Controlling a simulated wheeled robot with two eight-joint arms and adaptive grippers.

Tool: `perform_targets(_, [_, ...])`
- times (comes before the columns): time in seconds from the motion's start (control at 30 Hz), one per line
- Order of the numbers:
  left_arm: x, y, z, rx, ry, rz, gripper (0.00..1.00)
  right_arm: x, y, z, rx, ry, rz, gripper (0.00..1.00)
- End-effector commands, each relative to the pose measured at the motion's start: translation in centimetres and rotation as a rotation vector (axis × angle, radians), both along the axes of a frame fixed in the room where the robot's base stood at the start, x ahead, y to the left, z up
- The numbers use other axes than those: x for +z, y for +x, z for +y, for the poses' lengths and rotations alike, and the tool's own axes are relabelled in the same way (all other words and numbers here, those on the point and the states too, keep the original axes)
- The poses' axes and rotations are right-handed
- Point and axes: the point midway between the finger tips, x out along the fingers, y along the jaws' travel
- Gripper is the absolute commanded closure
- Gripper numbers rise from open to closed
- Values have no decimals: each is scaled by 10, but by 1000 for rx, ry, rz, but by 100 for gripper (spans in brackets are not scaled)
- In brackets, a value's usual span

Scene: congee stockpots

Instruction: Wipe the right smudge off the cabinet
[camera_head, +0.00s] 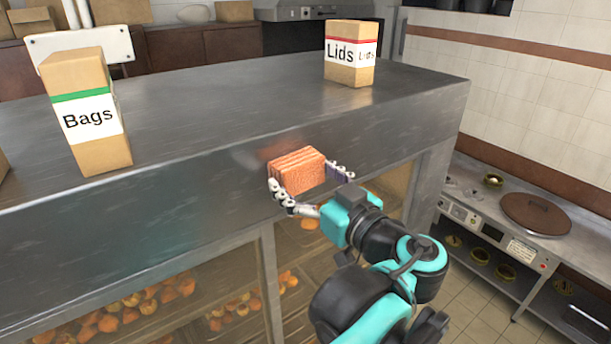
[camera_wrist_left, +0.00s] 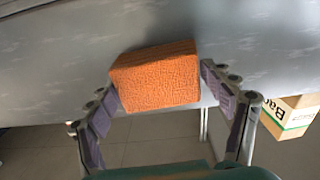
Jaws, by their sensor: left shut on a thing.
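The cabinet (camera_head: 130,224) is a long dark grey metal counter with a glazed front below. My left gripper (camera_head: 311,190) is shut on an orange sponge (camera_head: 297,169), with one finger on either side of it. The sponge is at the cabinet's upper front band; I cannot tell for sure if it touches. In the left wrist view the sponge (camera_wrist_left: 157,78) sits between the fingers of the gripper (camera_wrist_left: 165,90), in front of the grey metal face (camera_wrist_left: 60,60). No smudge shows clearly; the sponge and gripper hide part of the band. My right gripper is out of view.
A Bags box (camera_head: 86,112) stands at the left on the cabinet top, and a Lids box (camera_head: 350,55) at the far right end. Baked goods lie behind the glass below. A steel counter with a round brown lid (camera_head: 536,214) stands at right, across a tiled floor.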

Motion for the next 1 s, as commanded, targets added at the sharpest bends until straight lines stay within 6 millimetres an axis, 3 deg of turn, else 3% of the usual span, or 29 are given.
perform_targets(0.6, [0,-43,-32,-2,0,0,42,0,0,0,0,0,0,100])
perform_targets(1.0, [0,-49,-36,-1,0,0,42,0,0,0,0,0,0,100])
